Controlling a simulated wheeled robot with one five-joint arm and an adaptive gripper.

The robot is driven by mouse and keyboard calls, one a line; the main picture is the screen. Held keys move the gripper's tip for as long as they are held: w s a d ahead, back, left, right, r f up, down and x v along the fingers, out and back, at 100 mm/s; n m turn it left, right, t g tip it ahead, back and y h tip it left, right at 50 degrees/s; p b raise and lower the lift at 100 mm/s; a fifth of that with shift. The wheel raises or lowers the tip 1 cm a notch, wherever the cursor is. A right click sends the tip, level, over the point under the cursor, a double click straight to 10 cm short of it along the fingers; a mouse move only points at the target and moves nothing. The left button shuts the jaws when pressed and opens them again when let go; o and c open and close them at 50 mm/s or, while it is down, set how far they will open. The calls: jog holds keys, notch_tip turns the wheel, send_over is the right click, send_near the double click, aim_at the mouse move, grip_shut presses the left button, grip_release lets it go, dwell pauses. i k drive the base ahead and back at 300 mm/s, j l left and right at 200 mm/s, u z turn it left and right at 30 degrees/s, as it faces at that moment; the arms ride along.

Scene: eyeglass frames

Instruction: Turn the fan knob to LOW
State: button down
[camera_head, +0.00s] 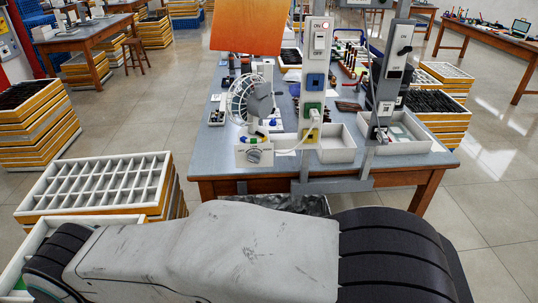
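A small white desk fan (250,100) stands at the front edge of the grey workbench (215,160), left of the middle. Its round caged head faces left, with a grey motor housing on its right. The fan's base is a white box at the bench's front edge, with small coloured buttons on top. A round grey knob (254,156) is on the base's front face. The knob's marks and pointer are too small to read. My gripper is not in view.
Right of the fan, a post carries switches and sockets (313,85), with a white plug and cord. White trays (335,145) and a second switch post (395,75) stand farther right. Stacked compartment trays (95,185) are at the left. An orange panel (247,28) rises behind the fan.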

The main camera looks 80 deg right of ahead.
aim_at(254, 157)
jog(key=l+z, duration=0.2)
jog(key=z, duration=2.3)
